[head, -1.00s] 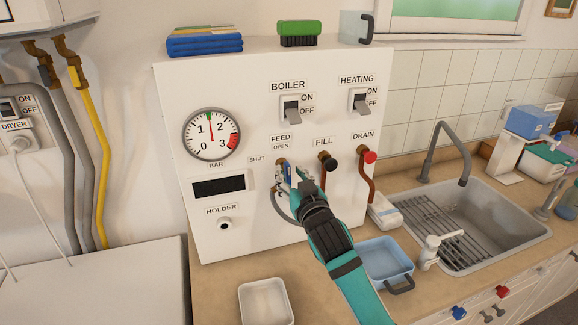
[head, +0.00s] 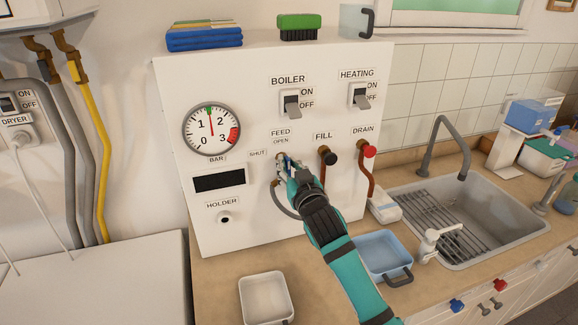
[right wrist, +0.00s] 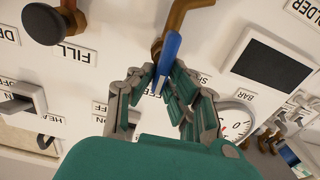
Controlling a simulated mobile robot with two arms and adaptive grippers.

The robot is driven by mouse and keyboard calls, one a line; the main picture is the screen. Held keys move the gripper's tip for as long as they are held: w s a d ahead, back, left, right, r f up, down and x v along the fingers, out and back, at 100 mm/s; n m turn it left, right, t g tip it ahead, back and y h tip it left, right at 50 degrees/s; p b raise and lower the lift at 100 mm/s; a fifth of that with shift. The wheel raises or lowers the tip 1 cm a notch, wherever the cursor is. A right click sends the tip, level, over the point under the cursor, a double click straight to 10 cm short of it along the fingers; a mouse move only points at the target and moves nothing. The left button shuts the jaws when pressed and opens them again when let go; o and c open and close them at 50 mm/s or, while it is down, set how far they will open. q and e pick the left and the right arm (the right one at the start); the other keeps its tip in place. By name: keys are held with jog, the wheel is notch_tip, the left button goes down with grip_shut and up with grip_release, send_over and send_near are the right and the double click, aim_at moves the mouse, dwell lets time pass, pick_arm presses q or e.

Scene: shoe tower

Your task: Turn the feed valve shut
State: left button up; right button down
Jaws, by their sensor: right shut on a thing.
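The feed valve shows in the right wrist view as a copper-coloured pipe fitting with a blue lever (right wrist: 171,49). The lever reaches from the fitting towards the FEED label, between my right gripper's fingers. My right gripper (right wrist: 164,92) is shut on the blue lever. In the head view my right gripper (head: 284,164) is at the panel (head: 255,100), just below the FEED and OPEN labels. The SHUT label (head: 257,154) is left of it. The gripper hides most of the valve there. My left gripper is in neither view.
The black-knobbed FILL valve (head: 328,157) and red-knobbed DRAIN valve (head: 369,152) stand close on the right. A grey hose (head: 279,203) hangs below the feed valve. A blue basin (head: 384,254) and a white tray (head: 266,297) sit on the counter below.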

jog(key=n, duration=0.4)
jog(key=shift+a+p, duration=0.25)
jog(key=shift+p, duration=0.1)
jog(key=shift+s+a+f+n+p, duration=0.15)
jog(key=shift+f+n+p, duration=0.15)
jog(key=shift+n, duration=1.95)
jog(key=shift+a+f+n+p, duration=0.15)
jog(key=shift+n+p, duration=0.25)
jog(key=shift+n, duration=1.8)
jog(key=shift+s+a+f+n+p, duration=0.15)
jog(key=shift+f+n+p, duration=0.15)
jog(key=shift+n, duration=1.95)
jog(key=shift+w, duration=0.1)
jog(key=c, duration=1.3)
grip_release()
jog(key=shift+c, duration=0.2)
jog(key=shift+f, duration=0.1)
